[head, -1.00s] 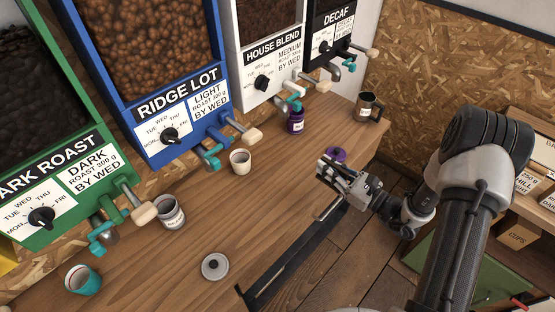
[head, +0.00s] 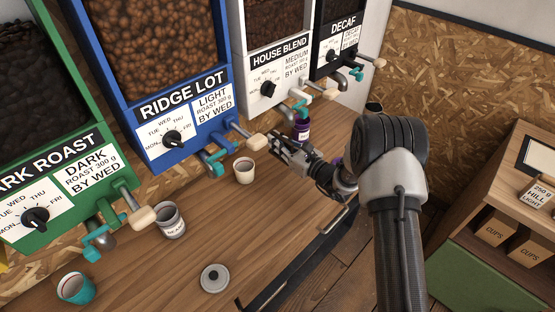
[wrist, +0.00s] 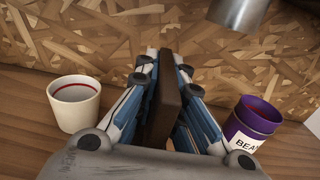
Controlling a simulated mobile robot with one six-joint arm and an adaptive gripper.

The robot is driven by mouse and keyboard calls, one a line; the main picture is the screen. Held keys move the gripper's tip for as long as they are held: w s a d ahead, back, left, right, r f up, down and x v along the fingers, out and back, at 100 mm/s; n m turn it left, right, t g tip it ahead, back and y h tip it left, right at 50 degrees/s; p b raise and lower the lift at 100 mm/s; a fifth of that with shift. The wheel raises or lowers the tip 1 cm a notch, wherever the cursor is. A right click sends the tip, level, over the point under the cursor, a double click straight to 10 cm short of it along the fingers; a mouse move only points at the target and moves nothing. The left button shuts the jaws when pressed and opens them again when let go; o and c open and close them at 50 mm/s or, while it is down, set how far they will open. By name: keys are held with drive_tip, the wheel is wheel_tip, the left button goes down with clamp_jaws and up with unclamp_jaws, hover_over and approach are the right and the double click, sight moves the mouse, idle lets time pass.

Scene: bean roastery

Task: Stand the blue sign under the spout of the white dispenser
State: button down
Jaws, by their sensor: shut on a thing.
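The white dispenser (head: 277,83), labelled House Blend, stands at the back between the blue and black ones. My gripper (head: 276,147) is low over the counter, in front of the gap between the blue and white dispensers. In the wrist view my gripper (wrist: 168,62) is shut on a thin upright slab, seen edge-on with a dark brown edge (wrist: 164,105). I take it for the sign; its face is hidden, and I cannot tell whether it touches the counter. A metal spout (wrist: 240,12) hangs above and right of the fingertips.
A cream cup (head: 244,170) stands left of my gripper and a purple tin (head: 302,131) close on its right. A labelled tin (head: 170,221), a teal cup (head: 76,288) and a grey lid (head: 214,278) are on the counter's left. The counter's front middle is clear.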

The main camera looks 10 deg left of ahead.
drive_tip(key=f, duration=0.3)
drive_tip(key=shift+s+d+f+b, duration=0.1)
drive_tip(key=shift+d+f+b, duration=0.1)
drive_tip(key=shift+f+b, duration=0.2)
drive_tip(key=shift+a+f+b, duration=0.2)
drive_tip(key=shift+f+b, duration=0.5)
drive_tip(key=shift+f, duration=0.9)
drive_tip(key=shift+f, duration=0.1)
drive_tip(key=c, duration=1.7)
unclamp_jaws()
drive_tip(key=shift+d, duration=0.25)
drive_tip(key=p+v, duration=0.2)
drive_tip(key=v, duration=0.9)
drive_tip(key=shift+s+d, duration=0.2)
